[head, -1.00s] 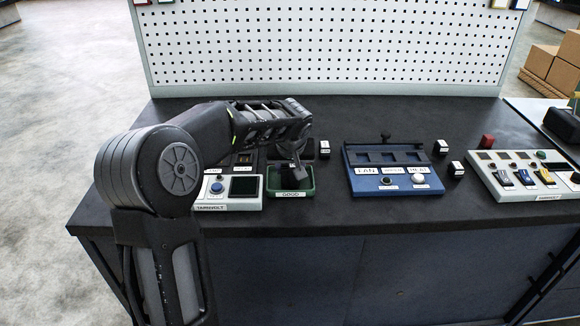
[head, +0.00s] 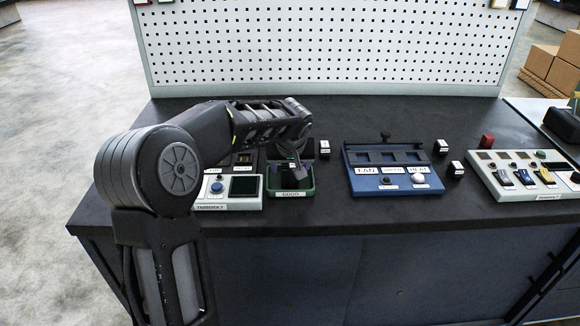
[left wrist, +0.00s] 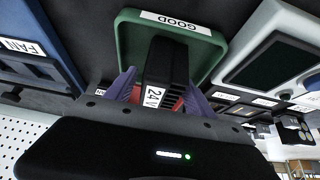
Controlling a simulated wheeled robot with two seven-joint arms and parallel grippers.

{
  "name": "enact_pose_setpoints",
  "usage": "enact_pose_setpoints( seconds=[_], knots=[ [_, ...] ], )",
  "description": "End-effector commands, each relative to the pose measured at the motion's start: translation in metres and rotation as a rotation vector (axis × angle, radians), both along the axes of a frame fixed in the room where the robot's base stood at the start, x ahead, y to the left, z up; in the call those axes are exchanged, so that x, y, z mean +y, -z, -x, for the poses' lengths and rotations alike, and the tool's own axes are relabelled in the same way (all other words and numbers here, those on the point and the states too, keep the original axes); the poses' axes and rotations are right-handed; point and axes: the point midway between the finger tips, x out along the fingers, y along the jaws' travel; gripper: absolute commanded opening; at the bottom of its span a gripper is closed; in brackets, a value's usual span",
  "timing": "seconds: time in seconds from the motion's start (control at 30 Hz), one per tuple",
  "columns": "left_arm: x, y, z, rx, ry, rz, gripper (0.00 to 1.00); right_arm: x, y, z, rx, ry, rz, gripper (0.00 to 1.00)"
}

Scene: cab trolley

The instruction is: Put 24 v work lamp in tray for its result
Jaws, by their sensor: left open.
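The black 24 V work lamp (left wrist: 168,70) shows in the left wrist view, with a white "24 V" label on its near end. It is at the green tray (left wrist: 128,38) marked GOOD, over the tray's dark floor. My left gripper (left wrist: 158,92) is open, with one purple-and-red finger on each side of the lamp. In the head view the green tray (head: 309,189) is at the counter's front, and my left gripper (head: 293,167) is above it, partly hiding the lamp. I cannot tell whether the fingers touch the lamp. My right gripper is not in view.
A white tester (head: 230,204) with a dark screen stands directly left of the tray. A blue FAN/HEAT panel (head: 395,183) and a white switch panel (head: 528,184) stand to the right. Small labelled blocks (head: 324,150) lie between. The counter behind, before the pegboard (head: 330,45), is clear.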

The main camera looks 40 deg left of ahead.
Motion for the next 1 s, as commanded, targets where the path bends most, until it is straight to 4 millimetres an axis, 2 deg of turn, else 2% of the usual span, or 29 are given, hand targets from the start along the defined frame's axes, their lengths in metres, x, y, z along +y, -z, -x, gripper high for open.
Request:
enact_pose_setpoints(
  seconds=[0.17,0.6,0.73,1.0],
  knots=[
    [-0.007,-0.019,0.007,-0.003,0.001,0.0,0.63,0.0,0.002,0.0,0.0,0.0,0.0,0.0],
    [-0.032,-0.093,0.041,-0.003,0.001,0.0,0.63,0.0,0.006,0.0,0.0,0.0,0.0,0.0],
    [-0.036,-0.103,0.046,-0.001,0.0,0.0,0.63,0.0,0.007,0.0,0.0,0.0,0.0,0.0],
    [-0.036,-0.105,0.048,0.0,0.0,0.0,0.63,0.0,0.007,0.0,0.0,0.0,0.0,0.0]
  ],
)
